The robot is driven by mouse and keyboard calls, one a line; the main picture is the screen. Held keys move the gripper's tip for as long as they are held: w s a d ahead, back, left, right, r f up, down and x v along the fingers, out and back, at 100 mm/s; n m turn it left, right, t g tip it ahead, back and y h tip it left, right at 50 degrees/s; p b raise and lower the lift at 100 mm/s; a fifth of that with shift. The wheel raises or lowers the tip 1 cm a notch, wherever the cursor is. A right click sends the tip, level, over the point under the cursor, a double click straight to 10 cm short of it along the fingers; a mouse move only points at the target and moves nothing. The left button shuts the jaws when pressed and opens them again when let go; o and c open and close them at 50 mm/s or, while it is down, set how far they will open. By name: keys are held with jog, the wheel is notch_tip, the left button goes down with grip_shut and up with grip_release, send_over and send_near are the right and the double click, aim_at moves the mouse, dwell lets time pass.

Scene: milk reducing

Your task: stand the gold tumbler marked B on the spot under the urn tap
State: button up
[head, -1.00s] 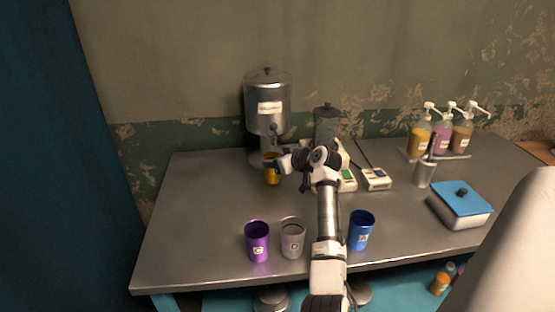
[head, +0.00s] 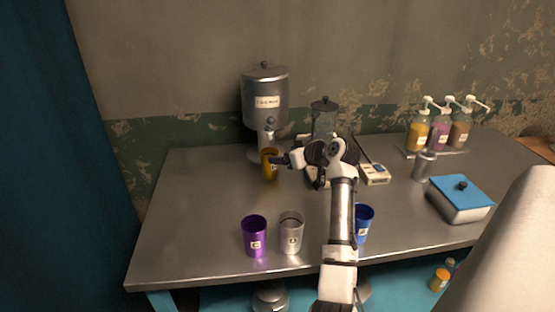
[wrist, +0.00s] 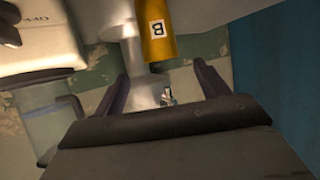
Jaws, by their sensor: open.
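The gold tumbler (head: 268,166) stands upright at the foot of the metal urn (head: 264,105), under its tap (head: 267,133). In the wrist view the tumbler (wrist: 157,40) shows its B label, beyond the fingertips. My gripper (head: 282,161) is just right of the tumbler in the head view. In the wrist view my gripper (wrist: 160,80) has its fingers spread wide with nothing between them. The spot under the tap is hidden, so I cannot tell exactly how the tumbler is centred on it.
Purple (head: 254,237), grey (head: 291,233) and blue (head: 364,222) tumblers stand near the front edge. A grinder-like canister (head: 323,118) and a small scale (head: 374,174) are behind my arm. Pump bottles (head: 440,132) and a blue-lidded box (head: 460,198) are at right. The table's left side is clear.

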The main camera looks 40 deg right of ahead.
jog(key=b+v, duration=0.1)
jog(key=v, duration=0.5)
